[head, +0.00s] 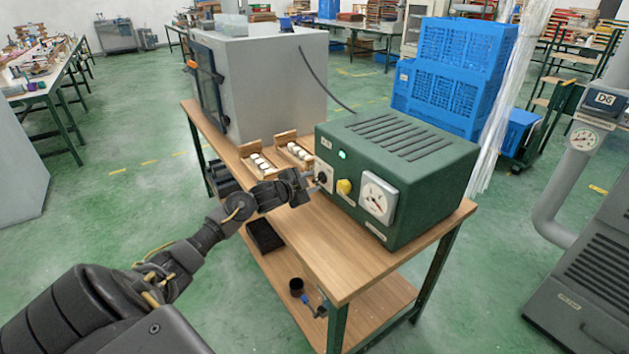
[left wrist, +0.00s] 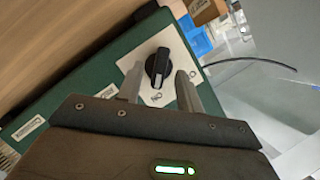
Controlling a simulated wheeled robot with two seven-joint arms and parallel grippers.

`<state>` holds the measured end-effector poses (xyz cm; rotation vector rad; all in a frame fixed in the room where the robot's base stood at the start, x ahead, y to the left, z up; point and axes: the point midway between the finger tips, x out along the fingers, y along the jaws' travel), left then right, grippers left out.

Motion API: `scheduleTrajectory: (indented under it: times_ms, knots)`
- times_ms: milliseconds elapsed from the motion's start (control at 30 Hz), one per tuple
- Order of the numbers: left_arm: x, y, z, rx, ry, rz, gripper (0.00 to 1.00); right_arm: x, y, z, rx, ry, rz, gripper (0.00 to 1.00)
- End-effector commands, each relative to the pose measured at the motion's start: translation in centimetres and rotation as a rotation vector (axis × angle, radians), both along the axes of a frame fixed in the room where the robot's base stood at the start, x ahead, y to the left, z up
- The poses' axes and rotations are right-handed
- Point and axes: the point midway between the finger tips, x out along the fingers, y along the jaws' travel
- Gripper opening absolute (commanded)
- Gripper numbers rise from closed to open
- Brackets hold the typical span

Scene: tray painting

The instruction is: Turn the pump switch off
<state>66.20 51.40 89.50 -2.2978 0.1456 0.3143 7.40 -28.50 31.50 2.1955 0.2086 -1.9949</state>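The dark green pump box (head: 432,165) stands on the wooden table, with a lit green lamp (head: 342,154) on its front. The pump switch is a black rotary knob (left wrist: 157,67) on a white plate (left wrist: 177,57); in the head view the knob (head: 322,176) is partly behind my gripper. In the left wrist view the knob's bar points toward small lettering on the plate that seems to read ON upside down. My left gripper (head: 312,182) is at the box front. In the left wrist view its fingers (left wrist: 159,86) are apart, one on each side of the knob, with gaps showing. My right gripper is out of view.
A yellow knob (head: 344,187) and a round gauge (head: 378,198) sit right of the switch. Wooden trays with white pieces (head: 262,163) lie left of the box, before a grey cabinet (head: 262,85). Blue crates (head: 460,75) stand behind. The table's front right (head: 345,262) is clear.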

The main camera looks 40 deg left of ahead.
Motion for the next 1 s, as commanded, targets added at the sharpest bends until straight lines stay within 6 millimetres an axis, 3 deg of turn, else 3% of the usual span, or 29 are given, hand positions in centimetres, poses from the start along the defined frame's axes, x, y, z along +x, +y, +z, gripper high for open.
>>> scheduleTrajectory:
  times_ms: [200, 500, 800, 1000]
  knots:
    - [1.9, -0.1, -0.5, 0.0, -0.001, 0.0, 0.36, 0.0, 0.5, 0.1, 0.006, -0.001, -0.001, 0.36]
    - [2.1, -0.1, -0.6, 0.001, 0.0, -0.002, 0.36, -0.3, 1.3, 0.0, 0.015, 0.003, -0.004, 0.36]
    - [2.1, -0.1, -0.6, 0.001, 0.0, -0.002, 0.0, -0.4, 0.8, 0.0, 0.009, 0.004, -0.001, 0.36]
    - [2.1, -0.1, -0.5, -0.004, 0.002, -0.001, 0.0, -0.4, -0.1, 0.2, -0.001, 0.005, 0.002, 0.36]
